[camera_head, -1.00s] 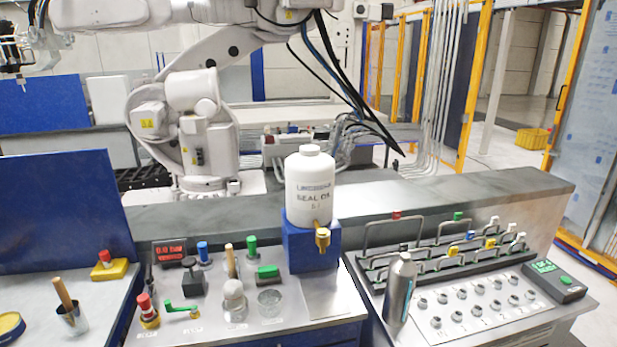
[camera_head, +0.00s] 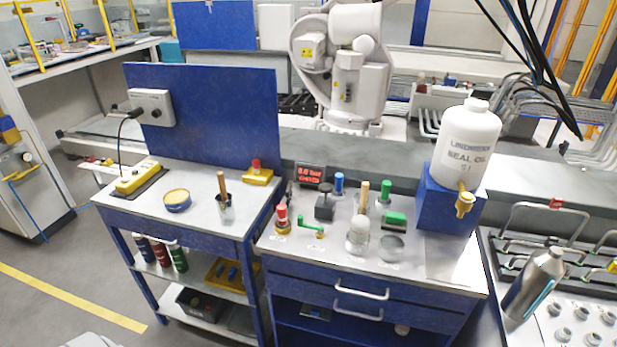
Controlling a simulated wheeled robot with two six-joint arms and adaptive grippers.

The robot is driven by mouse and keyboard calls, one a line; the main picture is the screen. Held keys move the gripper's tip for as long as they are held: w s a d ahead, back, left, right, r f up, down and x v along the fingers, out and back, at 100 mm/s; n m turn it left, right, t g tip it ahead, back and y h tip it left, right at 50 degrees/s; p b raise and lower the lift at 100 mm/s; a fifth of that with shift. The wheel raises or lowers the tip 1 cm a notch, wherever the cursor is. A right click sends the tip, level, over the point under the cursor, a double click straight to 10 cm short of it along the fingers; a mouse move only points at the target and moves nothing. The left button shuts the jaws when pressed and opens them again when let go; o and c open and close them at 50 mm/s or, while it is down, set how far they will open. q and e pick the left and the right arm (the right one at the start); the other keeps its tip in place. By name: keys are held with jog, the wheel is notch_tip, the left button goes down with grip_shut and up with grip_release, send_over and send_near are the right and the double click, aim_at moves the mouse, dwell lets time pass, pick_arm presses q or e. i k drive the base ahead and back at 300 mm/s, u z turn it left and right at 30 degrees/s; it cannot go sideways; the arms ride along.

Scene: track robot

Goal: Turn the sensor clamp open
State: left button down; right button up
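Several small fixtures stand on the middle workbench top (camera_head: 440,268), and I cannot tell for sure which one is the sensor clamp. A green lever (camera_head: 310,224) with a brass part lies at the front left. A red-topped brass fitting (camera_head: 282,220) stands left of it. A black knobbed block (camera_head: 325,206) and a blue-capped piece (camera_head: 339,183) stand behind. A green block (camera_head: 395,219) sits at the right, with a green-topped post (camera_head: 386,191) behind it. Neither of my grippers shows in the view.
A white seal oil bottle (camera_head: 466,142) stands on a blue stand (camera_head: 447,208) at the right of the bench. The left bench holds a yellow power strip (camera_head: 138,177), a round tin (camera_head: 177,200) and a cup with a brush (camera_head: 225,207).

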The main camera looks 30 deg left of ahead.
aim_at(288, 192)
jog(key=u, duration=2.4)
jog(key=i, duration=0.65)
jog(key=z, duration=0.6)
